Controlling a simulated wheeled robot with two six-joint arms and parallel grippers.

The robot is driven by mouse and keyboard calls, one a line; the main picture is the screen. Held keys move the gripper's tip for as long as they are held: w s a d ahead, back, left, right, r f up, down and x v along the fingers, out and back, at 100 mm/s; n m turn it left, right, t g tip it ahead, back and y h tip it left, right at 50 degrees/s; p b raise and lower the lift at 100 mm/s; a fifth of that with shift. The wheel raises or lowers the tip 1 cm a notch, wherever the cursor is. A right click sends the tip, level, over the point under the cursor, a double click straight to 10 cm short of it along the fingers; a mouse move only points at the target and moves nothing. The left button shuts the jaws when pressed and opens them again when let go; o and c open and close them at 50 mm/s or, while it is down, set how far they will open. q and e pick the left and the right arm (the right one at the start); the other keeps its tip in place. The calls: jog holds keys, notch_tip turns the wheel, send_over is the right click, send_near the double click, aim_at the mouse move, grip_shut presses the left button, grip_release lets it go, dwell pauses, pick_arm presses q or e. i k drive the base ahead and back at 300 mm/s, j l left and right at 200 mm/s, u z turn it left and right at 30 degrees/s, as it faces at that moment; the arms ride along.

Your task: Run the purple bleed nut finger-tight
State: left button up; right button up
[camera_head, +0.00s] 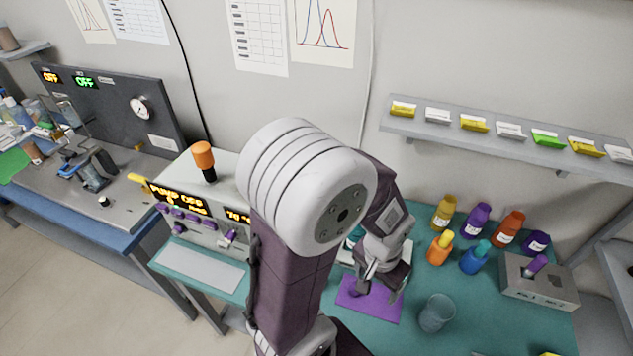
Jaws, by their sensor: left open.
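My left gripper (379,287) is open and points down over a purple mat (385,309) on the teal bench. Its fingers look empty, though the wrist hides part of the space around them. Several small purple fittings (178,228) sit on the front of the pale instrument box, left of my arm. Another purple fitting with a pale part (228,238) is at that front's right end, close to my arm. I cannot tell which of these is the bleed nut. My large arm link hides the box's right side. My right gripper is not in view.
A clear beaker (436,313) stands right of the mat. Several colored bottles (472,257) stand behind it, with a grey box (538,283) holding a purple-topped item at the right. An orange-handled tool (205,160) stands on the instrument box. A shelf (500,133) juts from the wall.

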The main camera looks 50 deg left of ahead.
aim_at(177, 231)
jog(key=u, duration=2.45)
jog(key=j, duration=0.4)
jog(key=i+j+u, duration=0.1)
jog(key=j, duration=0.3)
jog(key=i+j, duration=0.15)
jog(key=j, duration=0.25)
jog(key=j+u, duration=0.1)
jog(key=j, duration=0.3)
jog(key=i, duration=0.05)
